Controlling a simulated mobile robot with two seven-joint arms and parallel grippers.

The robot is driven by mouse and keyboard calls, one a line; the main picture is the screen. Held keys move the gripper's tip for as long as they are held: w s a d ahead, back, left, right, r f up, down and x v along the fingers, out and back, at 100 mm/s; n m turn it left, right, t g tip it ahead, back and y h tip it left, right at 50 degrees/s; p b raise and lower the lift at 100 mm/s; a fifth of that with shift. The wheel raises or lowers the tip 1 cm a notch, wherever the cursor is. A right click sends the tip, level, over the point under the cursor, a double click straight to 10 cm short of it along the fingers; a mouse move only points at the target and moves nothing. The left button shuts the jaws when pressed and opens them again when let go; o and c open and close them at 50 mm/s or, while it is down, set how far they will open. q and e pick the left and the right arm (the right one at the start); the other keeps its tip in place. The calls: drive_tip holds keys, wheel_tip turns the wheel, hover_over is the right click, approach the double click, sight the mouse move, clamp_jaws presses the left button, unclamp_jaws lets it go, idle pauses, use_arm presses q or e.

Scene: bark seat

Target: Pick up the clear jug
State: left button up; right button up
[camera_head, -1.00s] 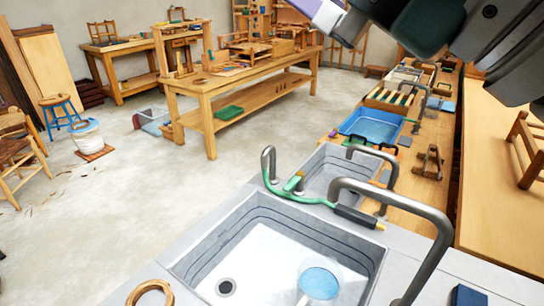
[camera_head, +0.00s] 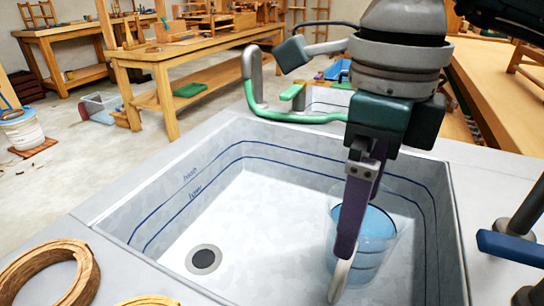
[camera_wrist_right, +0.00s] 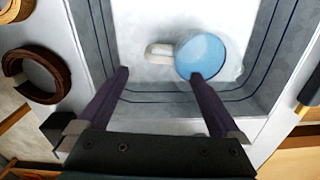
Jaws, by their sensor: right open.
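The clear jug (camera_head: 378,236) stands in the near sink basin, with blue liquid inside. In the right wrist view the jug (camera_wrist_right: 205,55) shows from above, its pale handle (camera_wrist_right: 158,52) pointing left. My right gripper (camera_head: 345,252) reaches down over the basin, its purple fingers in front of the jug in the head view and covering part of it. In the right wrist view the open gripper (camera_wrist_right: 160,75) has nothing between its fingers; the handle lies beyond the gap and the right fingertip is near the jug's lower edge. My left gripper is not in view.
The sink (camera_head: 110,215) has tall walls with blue lines and a drain (camera_head: 204,259). A tap with green hose (camera_head: 252,85) stands behind it. A wooden ring (camera_head: 28,275) lies front left, and a blue-handled item (camera_head: 512,248) is at right.

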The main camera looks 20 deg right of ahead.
wheel_tip(320, 180, down, 4)
drive_tip(key=shift+s+r+b, duration=0.1)
drive_tip(key=shift+b, duration=1)
wheel_tip(320, 180, down, 5)
drive_tip(key=b, duration=0.3)
drive_tip(key=shift+r+b, duration=0.1)
drive_tip(key=shift+b, duration=0.2)
drive_tip(key=shift+r, duration=0.15)
clamp_jaws()
